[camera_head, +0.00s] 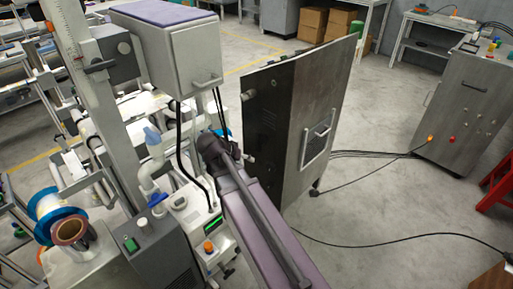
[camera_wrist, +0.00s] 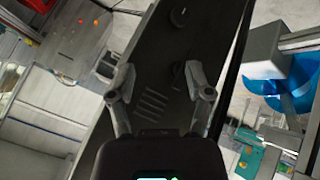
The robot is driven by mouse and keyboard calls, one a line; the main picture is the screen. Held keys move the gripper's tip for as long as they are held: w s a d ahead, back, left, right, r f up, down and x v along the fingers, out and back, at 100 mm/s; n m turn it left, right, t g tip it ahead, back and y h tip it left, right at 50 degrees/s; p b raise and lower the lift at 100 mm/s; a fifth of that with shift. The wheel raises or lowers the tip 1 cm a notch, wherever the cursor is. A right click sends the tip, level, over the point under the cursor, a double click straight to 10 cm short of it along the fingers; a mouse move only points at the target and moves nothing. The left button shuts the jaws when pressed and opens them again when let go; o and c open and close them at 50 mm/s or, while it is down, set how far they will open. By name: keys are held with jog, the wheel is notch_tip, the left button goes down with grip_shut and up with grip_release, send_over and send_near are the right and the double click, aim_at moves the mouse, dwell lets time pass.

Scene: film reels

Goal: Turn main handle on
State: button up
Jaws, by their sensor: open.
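A tall grey cabinet (camera_head: 315,110) with a dark left side stands right of centre in the head view. Its dark panel (camera_wrist: 150,60) fills the middle of the wrist view, with slanted vent slots. A round black knob (camera_wrist: 180,17) is on the panel near the top. A second dark part (camera_wrist: 178,72) shows between my fingers, close to the right one; I cannot tell which is the main handle or its position. My gripper (camera_wrist: 161,72) is open, fingers apart over the panel, with nothing seen held. In the head view my own arm mostly hides the gripper.
A grey machine box (camera_head: 165,55) with cables and tubes stands left of my arm. A film reel (camera_head: 70,230) is at lower left. A control cabinet (camera_head: 465,105) stands at right, with cables across the floor. Blue round parts (camera_wrist: 290,85) are at right in the wrist view.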

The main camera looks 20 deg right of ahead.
jog(key=w+d+f+m+t+h+b, duration=0.1)
jog(key=w+d+f+m+h+b, duration=0.15)
jog(key=w+f+h+b, duration=0.4)
jog(key=m+t+h+b, duration=0.2)
jog(key=m+t+b, duration=0.15)
jog(key=b, duration=0.75)
send_near(257, 137)
jog(key=s+a, duration=0.2)
jog(key=shift+w+a+f+m+h+b, duration=0.1)
jog(key=shift+w+a+m+h+b, duration=0.15)
jog(key=shift+w+a+m+b, duration=0.3)
jog(key=shift+d, duration=0.3)
jog(key=x, duration=1.3)
jog(key=shift+d, duration=0.3)
